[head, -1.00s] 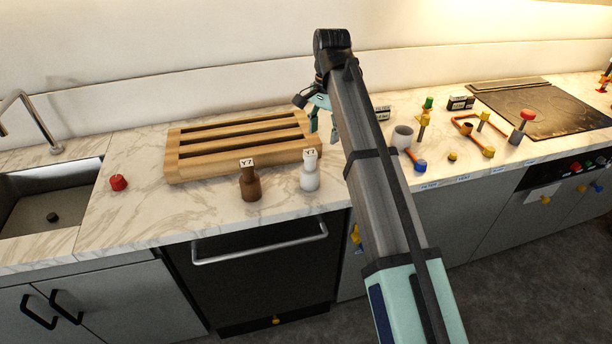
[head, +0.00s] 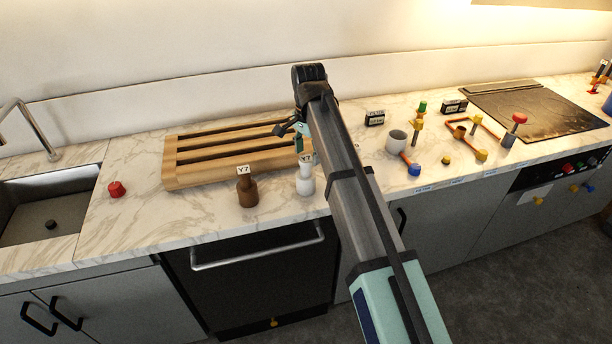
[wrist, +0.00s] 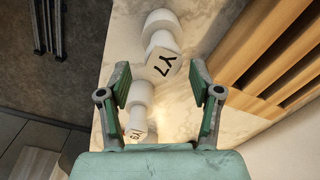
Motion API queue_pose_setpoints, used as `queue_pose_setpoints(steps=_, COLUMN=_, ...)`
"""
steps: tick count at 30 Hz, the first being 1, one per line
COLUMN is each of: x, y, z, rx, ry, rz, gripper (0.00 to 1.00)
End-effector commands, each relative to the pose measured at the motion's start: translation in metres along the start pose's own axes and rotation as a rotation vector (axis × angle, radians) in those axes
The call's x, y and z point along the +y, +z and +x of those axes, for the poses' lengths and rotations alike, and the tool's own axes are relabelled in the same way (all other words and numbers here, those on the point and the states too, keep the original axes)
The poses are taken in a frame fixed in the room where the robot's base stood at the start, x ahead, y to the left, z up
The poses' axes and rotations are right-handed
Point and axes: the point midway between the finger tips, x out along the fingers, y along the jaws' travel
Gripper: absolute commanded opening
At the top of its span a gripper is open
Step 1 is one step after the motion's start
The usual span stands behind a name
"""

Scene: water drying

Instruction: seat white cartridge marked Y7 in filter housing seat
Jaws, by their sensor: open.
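The white cartridge marked Y7 (head: 306,180) stands upright on the counter in front of the wooden rack's right end. In the wrist view the white cartridge (wrist: 162,32) is ahead of and between the fingers, its Y7 label facing me. My gripper (head: 302,140) is open and empty, just above and behind it in the head view; its two fingers (wrist: 164,100) are spread apart. A second white cartridge (wrist: 139,98), with a different, hard-to-read label, is nearer between the fingers and hidden in the head view. A pale open cup (head: 396,141) may be the housing seat; I cannot tell.
A brown cartridge (head: 247,188), also marked Y7, stands left of the white one. The slatted wooden rack (head: 180,180) lies behind. A red knob (head: 116,189) is farther left by the sink (head: 20,220). Coloured valve parts and a cooktop (head: 540,105) are at right.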

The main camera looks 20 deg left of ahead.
Motion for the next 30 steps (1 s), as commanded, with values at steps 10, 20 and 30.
queue_pose_setpoints(steps=10, x=-0.001, y=0.003, z=0.016, rx=-0.001, ry=0.001, rz=0.000, gripper=0.64)
queue_pose_setpoints(steps=20, x=-0.003, y=0.006, z=0.054, rx=-0.001, ry=0.002, rz=0.000, gripper=0.64)
queue_pose_setpoints(steps=30, x=-0.004, y=0.006, z=0.058, rx=0.000, ry=0.000, rz=0.000, gripper=0.39)
